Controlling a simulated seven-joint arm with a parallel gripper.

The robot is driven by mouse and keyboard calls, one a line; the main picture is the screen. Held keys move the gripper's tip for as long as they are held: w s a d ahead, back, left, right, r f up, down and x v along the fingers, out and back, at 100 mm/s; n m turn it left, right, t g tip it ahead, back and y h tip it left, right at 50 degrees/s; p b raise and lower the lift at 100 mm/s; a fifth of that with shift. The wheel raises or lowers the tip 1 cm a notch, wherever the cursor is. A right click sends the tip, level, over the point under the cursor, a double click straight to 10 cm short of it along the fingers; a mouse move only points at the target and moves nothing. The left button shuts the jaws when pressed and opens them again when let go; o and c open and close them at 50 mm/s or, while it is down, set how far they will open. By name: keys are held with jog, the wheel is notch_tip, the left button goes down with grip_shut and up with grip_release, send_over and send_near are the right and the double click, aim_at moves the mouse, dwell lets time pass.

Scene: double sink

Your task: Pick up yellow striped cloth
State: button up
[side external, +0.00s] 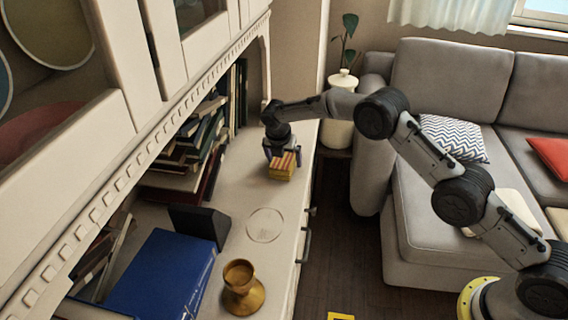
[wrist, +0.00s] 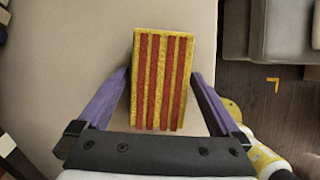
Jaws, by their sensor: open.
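The yellow striped cloth (side external: 283,166) is a block-like yellow piece with red stripes on top. It lies on the white cabinet top in the side view, below my gripper (side external: 281,155). In the wrist view the cloth (wrist: 162,80) sits between the two purple fingers of my gripper (wrist: 162,82). The gripper is open, with a finger on each side of the cloth. In the side view the gripper partly hides the cloth's far side.
Books (side external: 190,150) lean and lie in the shelf to the left. A round clear disc (side external: 265,225), a brass goblet (side external: 241,285) and a blue book (side external: 165,275) are nearer the camera. The cabinet top (side external: 240,185) is bare around the cloth. A grey sofa (side external: 440,215) stands right.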

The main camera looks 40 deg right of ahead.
jog(key=shift+f, duration=0.25)
dwell(0.3)
jog(key=c, duration=1.1)
